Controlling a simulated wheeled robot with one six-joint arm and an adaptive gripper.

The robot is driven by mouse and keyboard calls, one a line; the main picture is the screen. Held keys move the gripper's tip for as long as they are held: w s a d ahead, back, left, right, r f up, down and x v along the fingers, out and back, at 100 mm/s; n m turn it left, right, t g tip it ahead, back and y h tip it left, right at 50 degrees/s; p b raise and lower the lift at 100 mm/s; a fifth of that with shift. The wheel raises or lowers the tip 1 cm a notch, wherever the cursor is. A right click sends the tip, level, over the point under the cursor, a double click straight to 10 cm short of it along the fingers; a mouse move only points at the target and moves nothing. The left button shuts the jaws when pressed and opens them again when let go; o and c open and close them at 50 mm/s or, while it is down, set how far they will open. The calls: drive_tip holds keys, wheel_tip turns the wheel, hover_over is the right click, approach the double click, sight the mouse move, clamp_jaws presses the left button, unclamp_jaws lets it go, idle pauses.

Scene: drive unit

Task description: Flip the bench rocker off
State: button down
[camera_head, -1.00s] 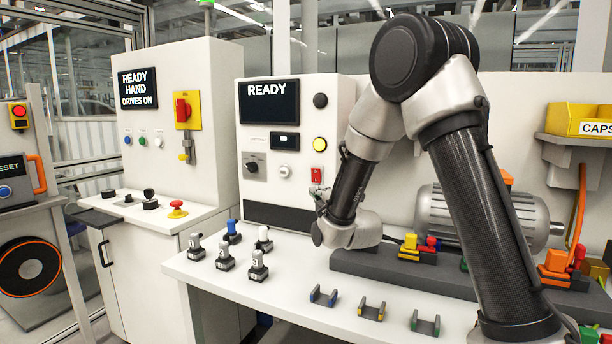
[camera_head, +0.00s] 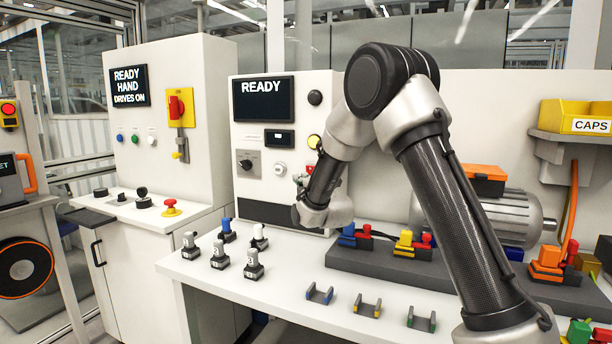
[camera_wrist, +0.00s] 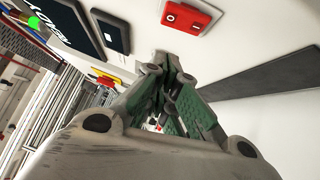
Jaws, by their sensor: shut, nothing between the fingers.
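The bench rocker is a red switch (camera_wrist: 190,16) marked O and I in a white surround on the white panel, at the top of the wrist view. Which side is pressed in I cannot tell. In the head view the rocker (camera_head: 310,170) is small and partly hidden by my arm. My gripper (camera_wrist: 173,60) is shut and empty, its fingertips close to the panel face, just below the rocker in the wrist picture and apart from it. Whether they touch the panel is unclear. In the head view my gripper (camera_head: 301,182) is beside the rocker, at its lower left.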

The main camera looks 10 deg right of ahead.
drive_tip(key=w, duration=0.1)
drive_tip(key=w+d, duration=0.2)
drive_tip(key=w, duration=0.1)
drive_tip(key=shift+w+r, duration=0.1)
drive_tip(key=shift+r, duration=0.3)
drive_tip(key=shift+w+d+r+m+g, duration=0.15)
drive_tip(key=shift+w+d+m+g, duration=0.05)
drive_tip(key=shift+w+m+g, duration=0.1)
drive_tip(key=shift+s, duration=0.1)
